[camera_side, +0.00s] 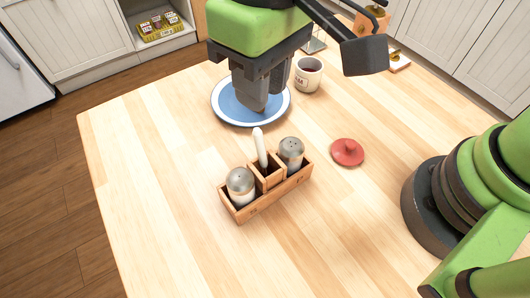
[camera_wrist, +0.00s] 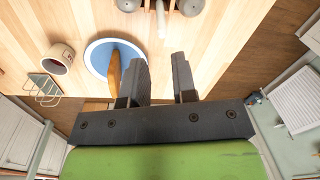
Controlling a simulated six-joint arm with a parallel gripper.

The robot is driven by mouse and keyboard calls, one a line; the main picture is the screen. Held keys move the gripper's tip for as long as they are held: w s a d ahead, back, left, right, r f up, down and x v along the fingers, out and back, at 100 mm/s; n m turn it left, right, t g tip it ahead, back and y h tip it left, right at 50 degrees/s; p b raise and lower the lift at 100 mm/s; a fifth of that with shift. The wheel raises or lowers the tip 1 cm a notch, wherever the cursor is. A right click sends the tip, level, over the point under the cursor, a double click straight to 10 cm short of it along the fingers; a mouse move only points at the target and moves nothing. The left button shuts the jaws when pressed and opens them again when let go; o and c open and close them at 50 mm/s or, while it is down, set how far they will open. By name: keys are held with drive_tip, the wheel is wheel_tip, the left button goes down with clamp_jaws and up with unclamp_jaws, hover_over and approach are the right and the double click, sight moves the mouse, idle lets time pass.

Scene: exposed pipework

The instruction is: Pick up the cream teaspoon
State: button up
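The cream teaspoon (camera_side: 260,146) stands upright, handle up, in the middle compartment of a wooden caddy (camera_side: 267,204); its lower part is hidden. It also shows at the top of the wrist view (camera_wrist: 161,18), between two shakers. My gripper (camera_side: 255,106) points down over the blue plate, behind the caddy and apart from the teaspoon. In the wrist view its fingers (camera_wrist: 161,62) are spread with nothing between them.
Two metal-topped shakers (camera_side: 240,186) (camera_side: 291,152) flank the teaspoon in the caddy. A blue plate (camera_side: 226,104) holds a brown elongated item (camera_wrist: 114,74). A mug (camera_side: 308,74) stands behind; a red lid (camera_side: 347,152) lies right. The table's front left is clear.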

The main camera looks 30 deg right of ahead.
sight(259, 152)
drive_tip(key=f, duration=0.7)
drive_tip(key=a+f, duration=0.1)
drive_tip(key=f, duration=0.2)
drive_tip(key=shift+s+f, duration=0.2)
drive_tip(key=shift+s, duration=0.05)
drive_tip(key=shift+c, duration=0.2)
clamp_jaws()
